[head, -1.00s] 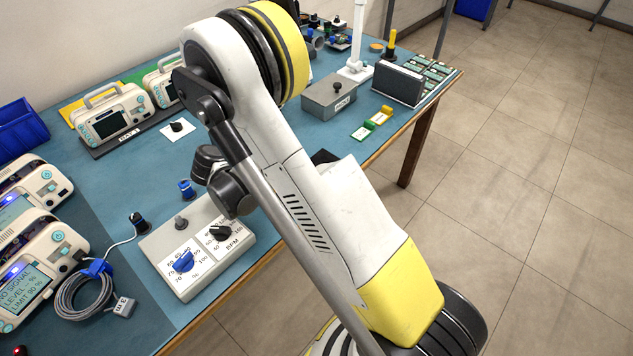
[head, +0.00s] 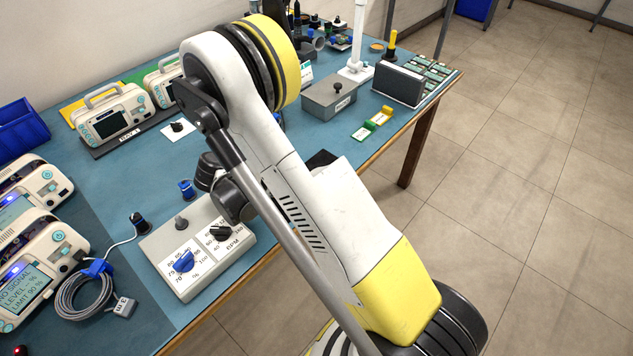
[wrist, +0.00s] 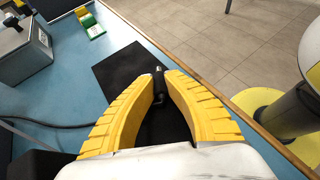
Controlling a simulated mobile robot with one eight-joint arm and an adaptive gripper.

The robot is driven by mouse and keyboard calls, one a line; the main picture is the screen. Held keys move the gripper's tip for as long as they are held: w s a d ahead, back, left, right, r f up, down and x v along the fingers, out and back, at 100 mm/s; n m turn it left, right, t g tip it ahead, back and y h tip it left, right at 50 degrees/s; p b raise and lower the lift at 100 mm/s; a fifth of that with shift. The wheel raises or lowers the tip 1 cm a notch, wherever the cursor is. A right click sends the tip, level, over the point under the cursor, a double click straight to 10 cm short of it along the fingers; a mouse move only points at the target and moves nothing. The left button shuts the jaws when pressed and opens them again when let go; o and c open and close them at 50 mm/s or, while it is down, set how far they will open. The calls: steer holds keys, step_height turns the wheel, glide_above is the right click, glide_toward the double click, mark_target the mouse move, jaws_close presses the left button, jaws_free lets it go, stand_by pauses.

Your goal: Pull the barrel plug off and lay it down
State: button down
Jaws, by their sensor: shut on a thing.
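My gripper (wrist: 160,78) has yellow ribbed fingers, and it shows in the wrist view. Its fingertips are closed around a small black plug (wrist: 159,88) with a pale metal end. The plug is above or close to a black mat (wrist: 118,68) near the bench edge; I cannot tell whether it touches the mat. In the head view my arm hides the gripper and the plug. A dark cable (wrist: 48,123) runs in from the left in the wrist view; its link to the plug is not visible.
A grey box with a black knob (head: 330,98) stands behind the arm on the blue bench. Green and yellow blocks (head: 371,125) lie by the edge. A dial panel (head: 180,285) and monitors (head: 40,255) fill the left. The bench edge is close to the gripper.

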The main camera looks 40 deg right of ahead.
steer(key=c, duration=1.5)
jaws_free()
steer(key=shift+o, duration=0.2)
step_height(320, 180, up, 10)
steer(key=shift+r, duration=0.1)
